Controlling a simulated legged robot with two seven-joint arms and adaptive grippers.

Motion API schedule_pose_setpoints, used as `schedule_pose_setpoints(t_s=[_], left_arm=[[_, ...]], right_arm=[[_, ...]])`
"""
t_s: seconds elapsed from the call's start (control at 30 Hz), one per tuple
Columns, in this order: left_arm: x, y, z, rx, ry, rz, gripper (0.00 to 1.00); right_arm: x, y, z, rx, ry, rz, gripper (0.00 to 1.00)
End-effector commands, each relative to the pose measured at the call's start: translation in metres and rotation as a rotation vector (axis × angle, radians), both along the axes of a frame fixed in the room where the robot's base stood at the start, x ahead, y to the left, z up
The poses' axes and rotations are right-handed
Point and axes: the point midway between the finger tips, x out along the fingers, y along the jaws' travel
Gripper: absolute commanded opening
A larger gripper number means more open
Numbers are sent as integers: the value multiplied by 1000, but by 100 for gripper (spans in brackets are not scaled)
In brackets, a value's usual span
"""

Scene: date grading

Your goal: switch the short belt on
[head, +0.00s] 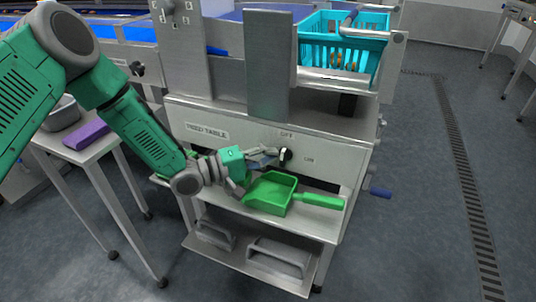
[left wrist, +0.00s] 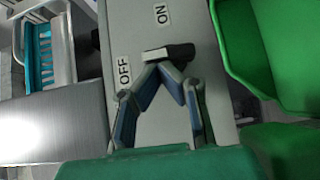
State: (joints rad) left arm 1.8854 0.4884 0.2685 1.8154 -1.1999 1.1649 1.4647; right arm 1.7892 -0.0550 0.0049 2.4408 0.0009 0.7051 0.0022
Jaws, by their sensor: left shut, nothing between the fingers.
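The switch is a black knob (head: 286,155) on the pale front panel (head: 225,131) of the machine, with an OFF label (head: 286,134) above it and an ON label (head: 308,159) to its right. The knob (left wrist: 172,53) also shows in the left wrist view; its lighter end lies toward the OFF label (left wrist: 124,69), and the ON label (left wrist: 162,14) is off to its side. My left gripper (head: 275,154) is shut and empty, its fingertips (left wrist: 163,68) right at the knob. Whether they touch it I cannot tell. My right gripper is out of view.
A green scoop (head: 270,190) lies on the shelf just below my left gripper. A side table (head: 92,148) with a purple item stands at left. The right floor is clear.

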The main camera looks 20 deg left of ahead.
Motion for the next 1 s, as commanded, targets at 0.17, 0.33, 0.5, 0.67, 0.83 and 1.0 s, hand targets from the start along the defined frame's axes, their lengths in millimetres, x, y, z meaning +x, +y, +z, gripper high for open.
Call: schedule_pose_setpoints(t_s=[0.17, 0.33, 0.5, 0.67, 0.83, 1.0], left_arm=[[0, 0, 6, 53, -4, -3, 0], [-1, -2, 12, 162, -6, -4, 0], [-1, -6, 17, 313, -11, -6, 0], [-1, -10, 20, 467, -17, -6, 0], [-1, -14, 21, 628, -22, -6, 0], [-2, -19, 22, 789, -28, -7, 0]], right_arm=[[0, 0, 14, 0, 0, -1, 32], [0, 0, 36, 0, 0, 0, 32], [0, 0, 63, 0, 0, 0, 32], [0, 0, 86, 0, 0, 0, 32], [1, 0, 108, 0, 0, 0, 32], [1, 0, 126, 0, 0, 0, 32]])
